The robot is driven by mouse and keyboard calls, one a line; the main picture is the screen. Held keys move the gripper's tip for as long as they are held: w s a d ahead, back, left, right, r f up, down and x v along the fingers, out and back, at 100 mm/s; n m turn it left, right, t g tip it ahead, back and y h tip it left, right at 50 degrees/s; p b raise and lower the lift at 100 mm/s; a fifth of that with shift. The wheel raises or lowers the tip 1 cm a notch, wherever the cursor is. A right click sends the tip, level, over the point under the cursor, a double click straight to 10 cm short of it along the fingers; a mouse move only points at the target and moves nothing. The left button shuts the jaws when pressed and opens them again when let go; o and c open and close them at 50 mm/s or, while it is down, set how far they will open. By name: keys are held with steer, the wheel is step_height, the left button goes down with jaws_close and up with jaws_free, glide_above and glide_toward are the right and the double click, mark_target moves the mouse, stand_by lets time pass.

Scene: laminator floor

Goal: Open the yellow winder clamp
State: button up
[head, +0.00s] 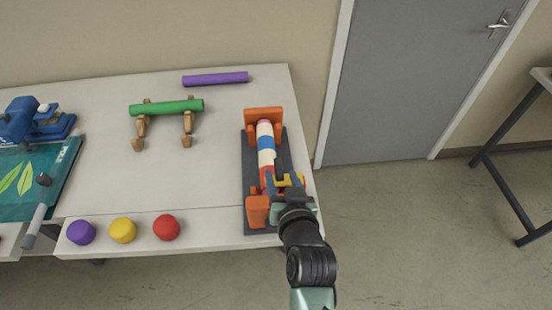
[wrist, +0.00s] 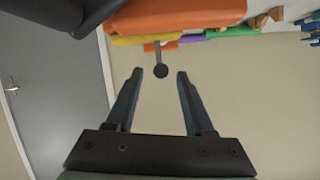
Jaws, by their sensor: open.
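The winder (head: 263,114) has orange end blocks on a dark base near the table's right end. It carries a striped white, blue and red roll (head: 266,142). The yellow clamp (head: 289,181) is at the front part of the winder, partly hidden by my gripper (head: 285,188). In the wrist view the yellow clamp (wrist: 147,39) lies below an orange block (wrist: 180,15). A dark rod with a round knob (wrist: 161,71) hangs beside it. My gripper (wrist: 163,76) is open, with the knob between its fingertips; I cannot tell whether they touch it.
A green roll (head: 166,107) rests on wooden stands and a purple roll (head: 215,78) lies behind. Purple, yellow and red (head: 166,227) round pieces line the front edge. A blue machine (head: 35,120) and teal board (head: 30,185) are at left. The mid-table is clear.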

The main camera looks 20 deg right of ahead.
mark_target(276, 163)
steer(key=x, duration=0.7)
steer(key=shift+w, duration=0.15)
jaws_close()
steer(key=shift+f, duration=0.1)
stand_by(1.2)
